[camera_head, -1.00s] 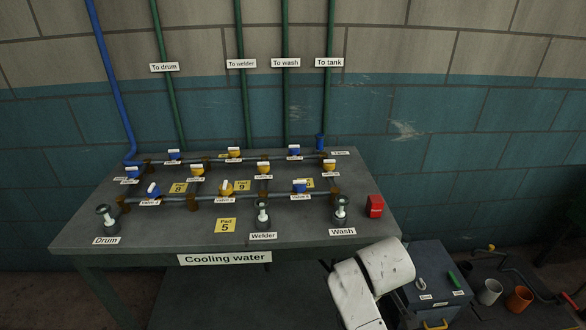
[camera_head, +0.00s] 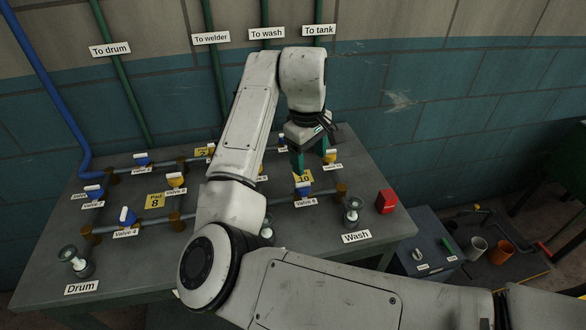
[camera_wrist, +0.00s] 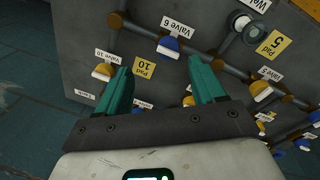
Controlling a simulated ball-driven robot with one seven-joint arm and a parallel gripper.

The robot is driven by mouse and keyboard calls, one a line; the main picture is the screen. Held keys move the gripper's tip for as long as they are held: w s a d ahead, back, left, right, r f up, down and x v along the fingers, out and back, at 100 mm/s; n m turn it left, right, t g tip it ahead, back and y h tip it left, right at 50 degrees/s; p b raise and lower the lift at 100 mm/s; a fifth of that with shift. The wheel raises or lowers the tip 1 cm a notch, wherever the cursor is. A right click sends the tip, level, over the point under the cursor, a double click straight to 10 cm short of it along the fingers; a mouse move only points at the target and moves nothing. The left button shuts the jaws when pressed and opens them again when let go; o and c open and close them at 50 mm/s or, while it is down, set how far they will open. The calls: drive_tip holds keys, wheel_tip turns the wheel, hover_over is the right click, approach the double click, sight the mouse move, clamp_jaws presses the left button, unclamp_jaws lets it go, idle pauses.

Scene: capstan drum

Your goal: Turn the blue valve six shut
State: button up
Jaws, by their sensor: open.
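Blue valve six (camera_head: 304,191) sits on the front pipe of the grey bench, above its "Valve 6" label. In the wrist view, valve six (camera_wrist: 171,45) has a blue body and a white handle, which looks roughly in line with its pipe. My gripper (camera_head: 298,166) points down over the bench, just behind valve six in the head view. In the wrist view, the teal fingers of my gripper (camera_wrist: 162,65) are wide apart with nothing between their tips. Valve six lies beyond the fingertips, apart from both.
Yellow valve 10 (camera_wrist: 103,71) is close outside the left finger in the wrist view, and yellow valve 5 (camera_wrist: 261,90) is to the right. The Wash fitting (camera_head: 353,212) and a red box (camera_head: 387,201) stand at the bench's right side. My arm hides the bench middle.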

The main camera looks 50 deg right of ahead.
sight(303, 184)
drive_tip(key=shift+y, duration=0.3)
drive_tip(key=f, duration=0.3)
drive_tip(key=w+f, duration=0.1)
drive_tip(key=f, duration=0.2)
drive_tip(key=f+p, duration=0.1)
drive_tip(key=f, duration=0.3)
drive_tip(key=shift+w, duration=0.25)
drive_tip(key=shift+c, duration=0.5)
drive_tip(key=c, duration=0.9)
drive_tip(key=shift+c, duration=0.2)
